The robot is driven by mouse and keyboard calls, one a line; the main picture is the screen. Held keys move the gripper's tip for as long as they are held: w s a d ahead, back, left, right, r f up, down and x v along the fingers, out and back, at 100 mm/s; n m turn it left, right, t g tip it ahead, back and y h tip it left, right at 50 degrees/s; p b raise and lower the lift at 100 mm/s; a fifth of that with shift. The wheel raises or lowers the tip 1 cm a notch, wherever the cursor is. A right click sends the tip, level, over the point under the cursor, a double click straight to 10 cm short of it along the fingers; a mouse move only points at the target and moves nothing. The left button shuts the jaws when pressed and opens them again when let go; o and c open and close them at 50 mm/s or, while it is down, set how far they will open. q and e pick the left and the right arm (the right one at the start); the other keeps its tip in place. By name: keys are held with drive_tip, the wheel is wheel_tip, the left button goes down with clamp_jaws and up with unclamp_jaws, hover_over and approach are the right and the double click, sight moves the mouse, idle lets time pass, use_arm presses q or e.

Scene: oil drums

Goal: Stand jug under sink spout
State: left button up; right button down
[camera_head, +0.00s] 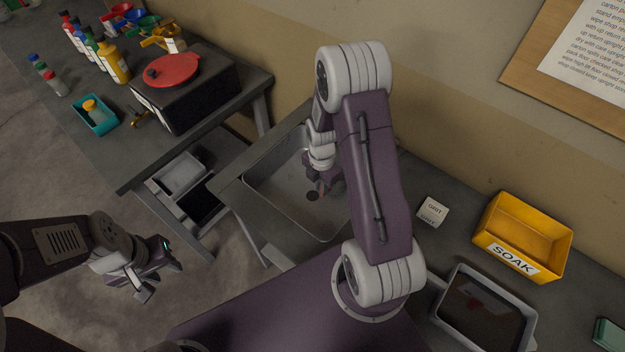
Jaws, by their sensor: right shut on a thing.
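The grey sink (262,190) is sunk into the bench in the middle, with a dark round drain (312,196) in its floor. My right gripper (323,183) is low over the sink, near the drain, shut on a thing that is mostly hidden. No jug is clearly visible, and no spout shows; my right arm covers the sink's right part. My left gripper (160,282) is open and empty over the floor at lower left.
The left bench holds bottles (112,62), coloured vessels (142,24), a black box with a red disc (172,70) and a teal tray (96,116). Right of the sink are a white block (432,212), a yellow SOAK bin (545,258) and a grey tray of dark liquid (522,330).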

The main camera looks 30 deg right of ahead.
drive_tip(key=w, duration=0.1)
drive_tip(key=w+a, duration=0.1)
drive_tip(key=w+f, duration=0.1)
drive_tip(key=shift+w+a+f+p, duration=0.1)
drive_tip(key=shift+w+a+p, duration=0.2)
drive_tip(key=shift+p, duration=0.1)
drive_tip(key=shift+f, duration=0.2)
drive_tip(key=c, duration=1.4)
unclamp_jaws()
drive_tip(key=shift+r, duration=0.1)
